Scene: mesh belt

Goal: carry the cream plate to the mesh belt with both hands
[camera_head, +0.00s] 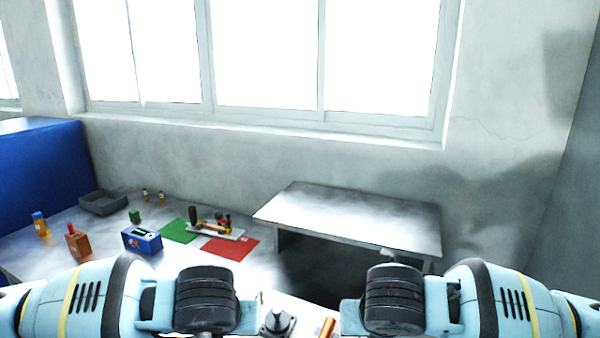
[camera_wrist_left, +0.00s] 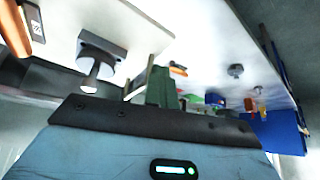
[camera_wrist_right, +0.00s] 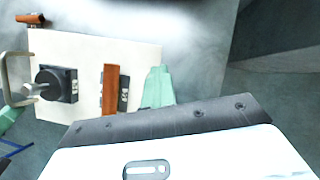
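The cream plate (camera_wrist_right: 90,48) lies between my two grippers in the right wrist view. On it are a black block with a grey knob (camera_wrist_right: 55,85), a brown bar (camera_wrist_right: 110,90) and a small dark piece beside it. A pale U-shaped handle (camera_wrist_right: 14,62) stands at its left end. My right gripper (camera_wrist_right: 157,88) has its green fingers close together at the plate's right end, hiding any handle there. My left gripper (camera_wrist_left: 160,85) has its fingers close together by the handle at the other end. In the head view the plate shows low between my wrists. No mesh belt is recognisable.
A long table at left holds a grey tray (camera_head: 102,202), a blue box (camera_head: 141,240), a green mat (camera_head: 180,231), a red mat (camera_head: 231,247) and several small items. A bare grey table (camera_head: 350,215) stands by the wall at right. A blue panel (camera_head: 45,165) is at far left.

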